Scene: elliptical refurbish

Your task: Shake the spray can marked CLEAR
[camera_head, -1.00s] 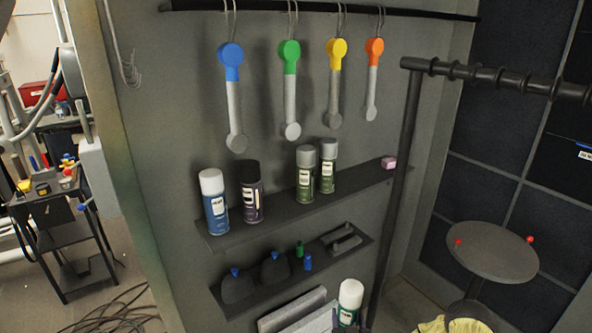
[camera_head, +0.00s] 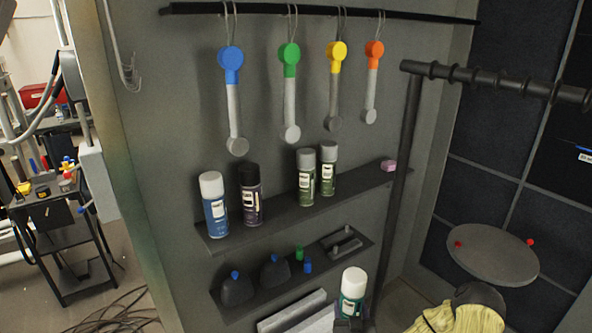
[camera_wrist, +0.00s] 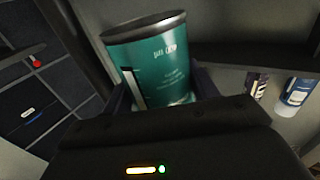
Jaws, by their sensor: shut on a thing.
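A green spray can with a white cap (camera_head: 353,287) stands out in front of the lower shelves, cap up, at the bottom of the head view. My gripper (camera_head: 352,324) is shut around its lower part, mostly cut off by the frame edge. In the wrist view the green can (camera_wrist: 160,62) fills the middle between the fingers of my gripper (camera_wrist: 165,100), and its label print is too blurred to read surely. The picture there is turned over, so the can's base shows at the top.
The upper wall shelf (camera_head: 285,212) holds a blue can (camera_head: 215,212), a dark purple can (camera_head: 251,200), two olive-green cans and a pink block (camera_head: 389,166). Small bottles stand on the lower shelf (camera_head: 262,293). A round table (camera_head: 492,256) stands right. Coloured-handled tools hang above.

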